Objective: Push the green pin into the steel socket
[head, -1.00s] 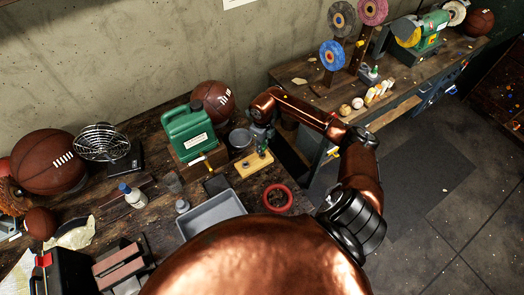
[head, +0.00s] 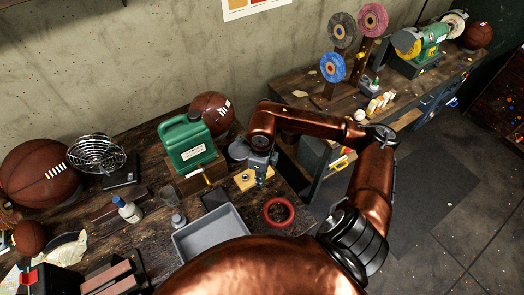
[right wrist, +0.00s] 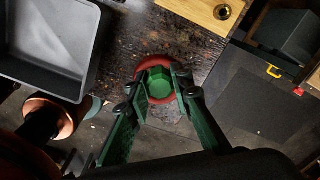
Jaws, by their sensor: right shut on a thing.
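The green pin (right wrist: 160,88) is between the fingers of my right gripper (right wrist: 157,90), which is shut on it; its wide end faces the wrist camera. In the head view my right gripper (head: 261,180) points down by the right edge of the wooden block (head: 243,182), apart from the tabletop as far as I can tell. The steel socket (head: 246,177) sits in that block, left of the gripper. In the right wrist view the socket (right wrist: 222,12) is at the top right, away from the pin. My left gripper is not in view.
A red ring (head: 279,213) lies on the bench; in the right wrist view it shows behind the pin. A grey tray (head: 212,235) is left of it. A green can (head: 188,145) and a basketball (head: 212,112) stand behind the block.

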